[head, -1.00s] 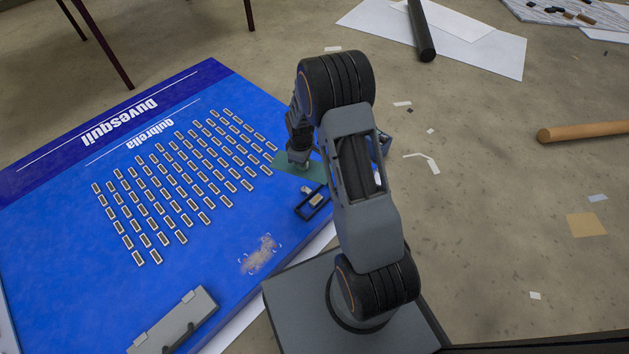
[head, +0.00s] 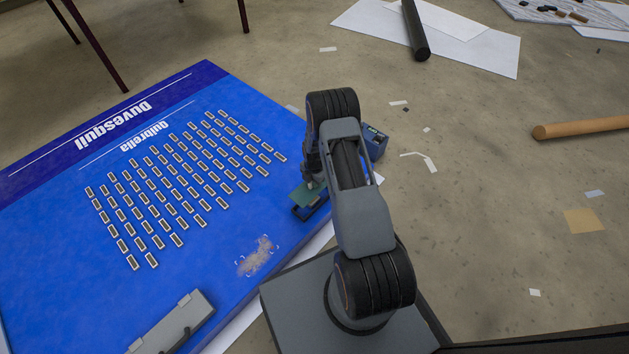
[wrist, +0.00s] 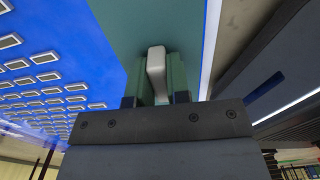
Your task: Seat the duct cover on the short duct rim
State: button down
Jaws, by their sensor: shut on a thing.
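A flat teal-green plate, apparently the duct cover (head: 306,196), hangs from my gripper (head: 312,184) in the head view. The wrist view shows my gripper (wrist: 156,88) shut on the pale upright grip of this plate (wrist: 120,32). The plate is over or just beside a dark open rectangular frame (head: 312,211) at the right edge of the blue panel, and hides part of it. I cannot tell whether the two touch, or whether this frame is the short duct rim.
The blue panel (head: 60,230) carries rows of small LED modules (head: 165,195). A brown smudge (head: 258,257) lies near its front edge. A grey box (head: 175,325) lies lower left. A blue device (head: 375,142) stands behind my arm.

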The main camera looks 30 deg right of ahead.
jog(key=shift+d, duration=0.1)
notch_tip(320, 180, down, 7)
jog(key=b, duration=0.6)
jog(key=shift+f, duration=0.4)
jog(key=shift+f, duration=0.5)
dwell(1.0)
jog(key=shift+f, duration=0.35)
jog(key=shift+f, duration=0.3)
jog(key=c, duration=1)
grip_release()
jog(key=shift+r, duration=0.15)
jog(key=shift+r+p, duration=2.6)
jog(key=shift+r, duration=1.3)
